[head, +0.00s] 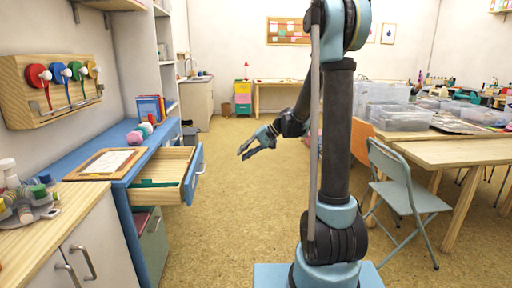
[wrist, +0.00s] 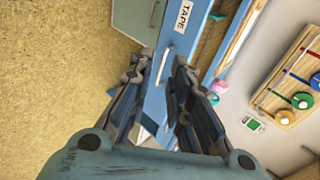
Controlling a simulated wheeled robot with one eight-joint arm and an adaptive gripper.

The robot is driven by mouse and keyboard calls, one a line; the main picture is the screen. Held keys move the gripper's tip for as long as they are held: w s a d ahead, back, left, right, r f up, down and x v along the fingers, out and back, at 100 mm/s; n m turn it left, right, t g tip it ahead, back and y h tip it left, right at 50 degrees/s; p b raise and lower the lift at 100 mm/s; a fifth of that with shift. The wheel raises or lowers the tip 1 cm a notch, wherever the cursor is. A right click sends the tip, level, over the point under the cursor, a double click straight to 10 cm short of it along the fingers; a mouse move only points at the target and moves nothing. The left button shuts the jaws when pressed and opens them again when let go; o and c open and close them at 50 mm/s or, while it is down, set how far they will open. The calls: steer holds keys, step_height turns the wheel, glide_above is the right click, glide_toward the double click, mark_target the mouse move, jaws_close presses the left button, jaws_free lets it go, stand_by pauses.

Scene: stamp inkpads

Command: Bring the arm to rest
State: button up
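My gripper (head: 247,150) hangs in free air over the floor in the head view, to the right of the blue desk (head: 122,178). Its two fingers are apart and nothing shows between them. In the wrist view the open fingers (wrist: 160,72) point toward a blue drawer front with a TAPE label (wrist: 185,14). In the head view a drawer (head: 168,168) of the desk stands pulled out, with something dark green (head: 155,183) inside. My gripper is to the right of the drawer and apart from it.
A framed board (head: 106,162) lies on the desk. A wooden wall rack (head: 50,88) holds several coloured round-ended items. A folding chair (head: 402,185) and a wooden table (head: 455,150) with clear bins (head: 400,118) stand at the right. The floor (head: 228,220) between is clear.

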steer(key=s+d+t+h, duration=0.1)
steer(key=s+d+h, duration=0.2)
steer(key=s+d, duration=0.45)
steer(key=s+d+h, duration=0.2)
steer(key=s+d, duration=0.2)
steer(key=s, duration=0.6)
steer(key=s+d+f+h, duration=0.2)
steer(key=s+d+f, duration=0.1)
steer(key=s+d, duration=0.3)
steer(key=s+d+f+h, duration=0.3)
steer(key=s+d, duration=0.3)
steer(key=s, duration=0.3)
steer(key=shift+s+d+f+t, duration=0.25)
steer(key=shift+f+t, duration=0.15)
steer(key=shift+w+f, duration=0.2)
steer(key=shift+w, duration=0.25)
